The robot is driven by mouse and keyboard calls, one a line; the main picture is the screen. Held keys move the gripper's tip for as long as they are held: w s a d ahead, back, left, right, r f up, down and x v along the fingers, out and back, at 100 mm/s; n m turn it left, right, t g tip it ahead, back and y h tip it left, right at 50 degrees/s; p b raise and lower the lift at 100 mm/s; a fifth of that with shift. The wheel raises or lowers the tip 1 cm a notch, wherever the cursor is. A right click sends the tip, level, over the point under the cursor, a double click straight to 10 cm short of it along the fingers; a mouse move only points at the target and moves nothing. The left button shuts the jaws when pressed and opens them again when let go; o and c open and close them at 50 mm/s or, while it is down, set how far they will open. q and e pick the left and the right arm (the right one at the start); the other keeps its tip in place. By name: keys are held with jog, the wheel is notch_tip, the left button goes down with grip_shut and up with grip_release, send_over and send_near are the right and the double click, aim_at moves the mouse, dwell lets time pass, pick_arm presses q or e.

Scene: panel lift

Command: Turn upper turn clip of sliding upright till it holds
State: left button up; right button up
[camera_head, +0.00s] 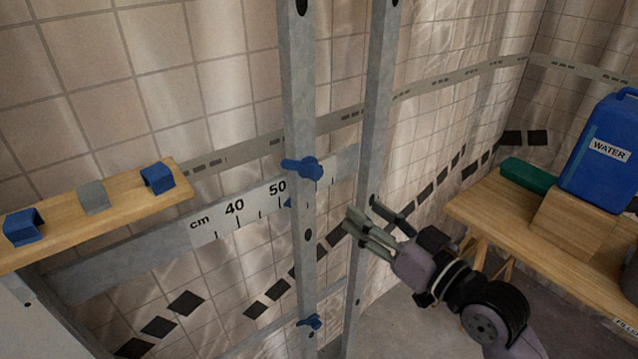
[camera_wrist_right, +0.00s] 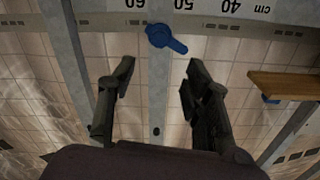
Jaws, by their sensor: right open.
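The upper turn clip (camera_head: 303,167) is a blue knob with a lever on the left metal upright (camera_head: 303,120), over the cm scale rail (camera_head: 212,225) just right of the 50 mark. Its lever points left in the head view. In the right wrist view the clip (camera_wrist_right: 166,38) lies ahead of the fingers, its lever slanting down to the right. A lower blue clip (camera_head: 310,322) is on the same upright. My right gripper (camera_head: 360,217) is open and empty, right of and below the upper clip, apart from it. My left gripper is not in view.
A second metal upright (camera_head: 375,130) stands right of the first, close to my right gripper. A wooden shelf (camera_head: 125,205) with blue and grey blocks is at left. A wooden table (camera_head: 488,208) with a blue water canister (camera_head: 603,150) is at right.

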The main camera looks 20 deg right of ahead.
aim_at(318, 177)
jog(key=p+x, duration=0.4)
jog(key=x, duration=1)
jog(key=shift+w+a, duration=0.1)
jog(key=shift+w, duration=0.25)
jog(key=shift+f, duration=0.1)
jog(key=shift+c, duration=0.5)
grip_shut()
